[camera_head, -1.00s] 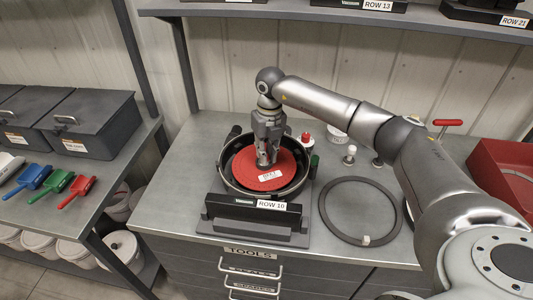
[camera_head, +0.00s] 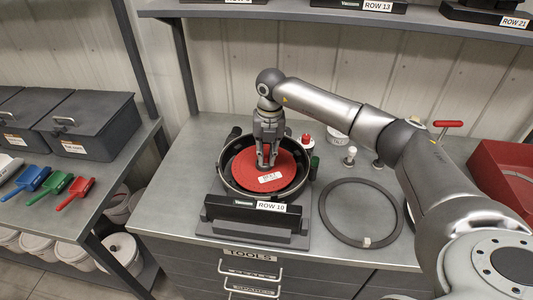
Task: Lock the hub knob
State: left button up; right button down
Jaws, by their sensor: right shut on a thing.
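The seed meter (camera_head: 229,188) is an open round black housing on a dark base labelled ROW 10, on the grey bench. A red disc (camera_head: 245,178) with a small white label lies inside it. My right gripper (camera_head: 266,165) points straight down over the disc, a little above its centre in the picture. Its fingers are shut on the hub knob at the disc's centre. The fingers hide the knob, so I cannot tell how it is turned. My left gripper is not in view.
A dark ring (camera_head: 327,225) lies flat on the bench to the right. A red-capped bottle (camera_head: 306,142) and small knobs stand behind. A red bin (camera_head: 500,178) is at right. Blue, green and red scoops (camera_head: 75,190) lie on the left bench. A shelf (camera_head: 300,12) runs above.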

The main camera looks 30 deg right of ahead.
aim_at(268, 156)
jog(key=shift+r, duration=0.1)
jog(key=c, duration=1.4)
grip_release()
jog(key=shift+o, duration=0.2)
notch_tip(268, 156, up, 12)
jog(key=shift+d, duration=0.25)
jog(key=shift+s, duration=0.15)
